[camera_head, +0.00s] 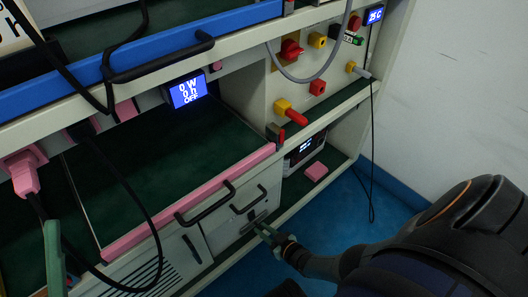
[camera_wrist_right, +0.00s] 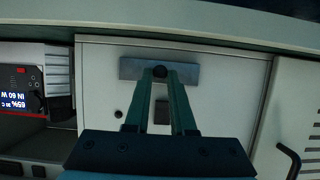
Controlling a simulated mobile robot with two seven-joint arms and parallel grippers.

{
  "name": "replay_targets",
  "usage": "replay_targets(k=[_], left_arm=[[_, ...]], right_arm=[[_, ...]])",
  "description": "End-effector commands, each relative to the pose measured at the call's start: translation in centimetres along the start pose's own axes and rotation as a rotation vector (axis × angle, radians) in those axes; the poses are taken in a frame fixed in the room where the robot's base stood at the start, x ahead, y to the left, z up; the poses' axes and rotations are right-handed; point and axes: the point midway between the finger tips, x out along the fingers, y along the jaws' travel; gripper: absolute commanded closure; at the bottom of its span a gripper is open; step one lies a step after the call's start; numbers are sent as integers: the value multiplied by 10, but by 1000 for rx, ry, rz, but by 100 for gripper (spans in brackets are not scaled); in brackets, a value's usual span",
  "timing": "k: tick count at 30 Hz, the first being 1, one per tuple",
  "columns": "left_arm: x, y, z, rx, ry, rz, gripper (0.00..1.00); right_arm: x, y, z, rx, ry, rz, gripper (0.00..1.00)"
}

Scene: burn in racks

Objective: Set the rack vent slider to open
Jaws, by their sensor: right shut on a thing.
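The vent slider is a small dark knob (camera_wrist_right: 160,72) on a grey plate (camera_wrist_right: 188,73), fixed to a pale panel of the rack. In the right wrist view the knob sits near the middle of the plate. My right gripper (camera_wrist_right: 160,76) is shut on the knob, with its two green fingers meeting there. In the head view my right gripper (camera_head: 261,228) reaches the low panel from the right, and its fingertips cover part of the slider. No open or closed marking is legible.
Black handles (camera_head: 206,205) stick out near the pink-edged shelf (camera_head: 180,206). A pink block (camera_head: 316,171) and a unit with a display (camera_head: 305,147) stand on the lower shelf. Black cables hang at the left. Blue floor (camera_head: 350,215) is open at the right.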

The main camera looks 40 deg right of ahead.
Motion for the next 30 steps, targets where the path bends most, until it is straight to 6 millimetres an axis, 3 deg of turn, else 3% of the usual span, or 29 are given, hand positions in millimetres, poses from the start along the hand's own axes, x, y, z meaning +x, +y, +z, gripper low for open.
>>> replay_targets(k=[2,3,11,22,30], left_arm=[[0,0,0,0,0,0,0],[0,0,0,0,0,0,0],[0,0,0,0,0,0,0],[5,-4,-6,-2,1,-2,0],[27,-20,-32,-23,18,-19,0]], right_arm=[[2,7,-2,1,0,13,100],[2,8,-2,1,0,13,76],[1,6,-1,0,1,10,47],[-10,4,-2,0,-3,7,47],[-65,4,-5,1,-3,7,47]])
